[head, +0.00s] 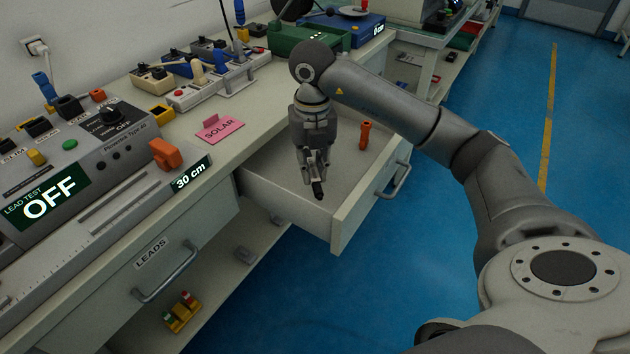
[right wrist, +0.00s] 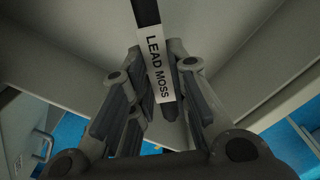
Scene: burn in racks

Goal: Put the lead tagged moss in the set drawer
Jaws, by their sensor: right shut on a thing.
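My right gripper (head: 316,178) points down over the open drawer (head: 284,205) and is shut on the lead tagged moss. In the right wrist view the lead is a dark strip (right wrist: 146,12) with a white tag (right wrist: 157,65) reading "LEAD MOSS", between the fingers of the right gripper (right wrist: 158,85). In the head view a dark end of the lead (head: 318,190) shows at the fingertips. Whether the lead touches the drawer floor I cannot tell. My left gripper is not in view.
An orange item (head: 365,134) is in the open drawer's far part. A pink "SOLAR" card (head: 219,129) lies on the bench above. The "LEADS" drawer (head: 152,254) at left is shut. A lead test panel (head: 80,165) reading "OFF" and an orange connector (head: 166,154) stand on the bench.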

